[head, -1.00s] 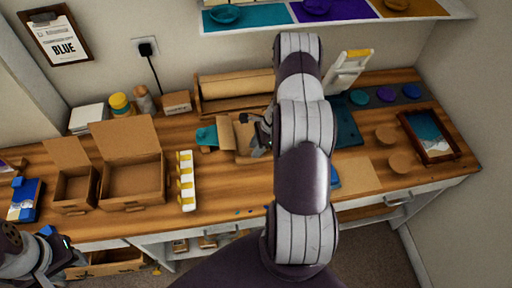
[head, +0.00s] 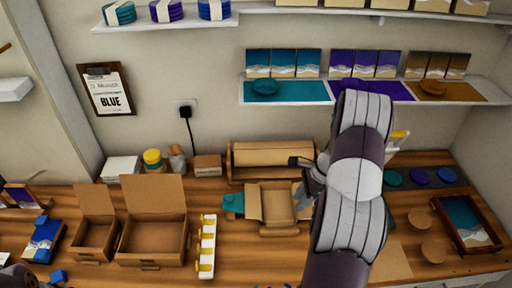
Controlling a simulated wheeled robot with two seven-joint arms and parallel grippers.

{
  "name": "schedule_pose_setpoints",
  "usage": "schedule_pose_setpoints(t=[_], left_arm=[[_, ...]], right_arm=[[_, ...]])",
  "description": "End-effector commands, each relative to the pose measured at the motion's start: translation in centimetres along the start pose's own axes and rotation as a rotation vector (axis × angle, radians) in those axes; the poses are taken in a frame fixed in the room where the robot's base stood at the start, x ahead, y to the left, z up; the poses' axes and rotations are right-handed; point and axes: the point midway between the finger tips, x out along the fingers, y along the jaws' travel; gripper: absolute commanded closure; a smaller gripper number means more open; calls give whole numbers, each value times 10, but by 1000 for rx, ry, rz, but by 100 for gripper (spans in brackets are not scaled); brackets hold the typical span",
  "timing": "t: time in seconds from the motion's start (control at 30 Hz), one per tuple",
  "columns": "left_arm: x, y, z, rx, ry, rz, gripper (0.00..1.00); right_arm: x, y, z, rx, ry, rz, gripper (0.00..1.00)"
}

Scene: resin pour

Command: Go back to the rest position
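My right arm rises from the bottom right of the head view and bends over the table. Its gripper (head: 303,182) is beside the arm, above or just right of a small open cardboard box (head: 255,203). Part of the gripper is hidden by my own arm, and I cannot tell its finger opening or whether it touches the box. Only a dark and grey piece of my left arm shows in the bottom left corner; its gripper fingers are out of view.
Two open cardboard boxes (head: 152,242) and a white rack with yellow parts (head: 207,246) stand left of centre. A framed picture (head: 466,222) and round wooden discs (head: 432,251) lie at right. A shelf (head: 288,92) with coloured mats and dishes hangs above the table.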

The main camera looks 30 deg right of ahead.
Motion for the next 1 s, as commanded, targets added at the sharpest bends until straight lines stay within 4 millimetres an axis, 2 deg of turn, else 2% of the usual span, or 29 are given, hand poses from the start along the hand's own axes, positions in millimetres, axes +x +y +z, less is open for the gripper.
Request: schedule_pose_setpoints(t=[0.17, 0.23, 0.27, 0.33, 0.37, 0.5, 0.6, 0.63, 0.7, 0.8, 1.0], left_arm=[[0, 0, 0, 0, 0, 0, 57], [0, 0, 0, 0, 0, 0, 57], [0, 0, 0, 0, 0, 0, 57], [0, 0, 0, 0, 0, 0, 57], [0, 0, 0, 0, 0, 0, 57], [0, 0, 0, 0, 0, 0, 57], [0, 0, 0, 0, 0, 0, 57], [0, 0, 0, 0, 0, 0, 57], [0, 0, 0, 0, 0, 0, 57], [0, 0, 0, 0, 0, 0, 57], [0, 0, 0, 0, 0, 0, 57]], right_arm=[[0, 0, 0, -12, 0, 0, 68], [1, -1, -3, -87, 16, -5, 68], [4, 5, -7, -149, 32, 7, 68], [6, 37, -9, -385, 85, 79, 68], [3, 49, 1, -527, 113, 113, 68], [-14, 105, 77, -1273, 223, 261, 68], [-24, 147, 127, -1713, 273, 321, 68], [-27, 158, 139, -1808, 283, 327, 68], [-31, 178, 163, -1961, 300, 325, 68], [-34, 187, 189, -2072, 314, 288, 68], [-33, 189, 195, -2098, 309, 286, 68]])
